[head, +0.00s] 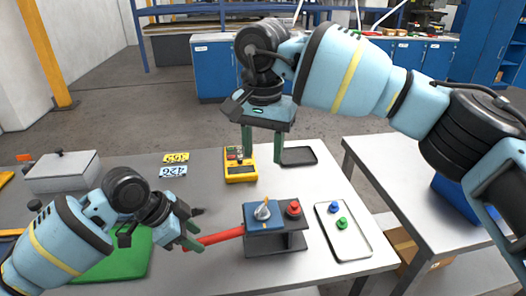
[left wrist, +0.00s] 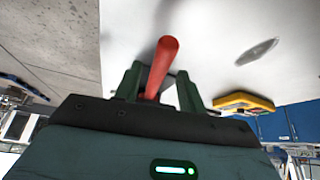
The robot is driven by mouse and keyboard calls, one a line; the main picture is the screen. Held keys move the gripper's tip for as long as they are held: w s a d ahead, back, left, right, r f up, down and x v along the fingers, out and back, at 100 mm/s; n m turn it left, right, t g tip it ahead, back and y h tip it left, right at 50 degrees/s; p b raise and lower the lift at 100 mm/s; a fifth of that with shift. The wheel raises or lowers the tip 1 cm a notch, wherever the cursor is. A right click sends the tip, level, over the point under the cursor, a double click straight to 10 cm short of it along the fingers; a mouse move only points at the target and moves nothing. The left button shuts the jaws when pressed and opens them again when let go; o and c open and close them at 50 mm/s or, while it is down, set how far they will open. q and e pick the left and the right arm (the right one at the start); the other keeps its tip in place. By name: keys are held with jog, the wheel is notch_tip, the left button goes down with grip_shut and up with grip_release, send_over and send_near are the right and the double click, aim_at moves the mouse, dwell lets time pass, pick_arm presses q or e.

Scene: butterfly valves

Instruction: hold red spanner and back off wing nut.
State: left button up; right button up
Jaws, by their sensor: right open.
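The red spanner (head: 221,237) runs out to the left from a dark stand with a blue block (head: 262,222). My left gripper (head: 190,236) is at its free end, with fingers on either side of the handle. In the left wrist view the red handle (left wrist: 162,66) lies between the two green fingers, with gaps visible beside it. A silver fitting with an orange tip (head: 263,210), perhaps the wing nut, stands on the blue block. My right gripper (head: 263,147) is open and empty, pointing down above the table behind the block. The spanner's far end is hidden.
A red knob (head: 293,208) is on the stand, right of the blue block. A white tray (head: 357,246) holds a blue and a green piece. A yellow meter (head: 240,168) and a dark tray (head: 298,156) lie behind. A green mat (head: 112,262) is at left.

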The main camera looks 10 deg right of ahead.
pick_arm(q)
jog(key=shift+r+p, duration=1.2)
jog(key=shift+r, duration=1.3)
pick_arm(e)
notch_tip(320, 180, up, 8)
jog(key=s+t, duration=0.1)
jog(key=shift+s+f, duration=0.15)
jog(key=shift+f, duration=0.1)
pick_arm(q)
jog(key=shift+f, duration=0.15)
pick_arm(e)
jog(key=shift+f, duration=0.1)
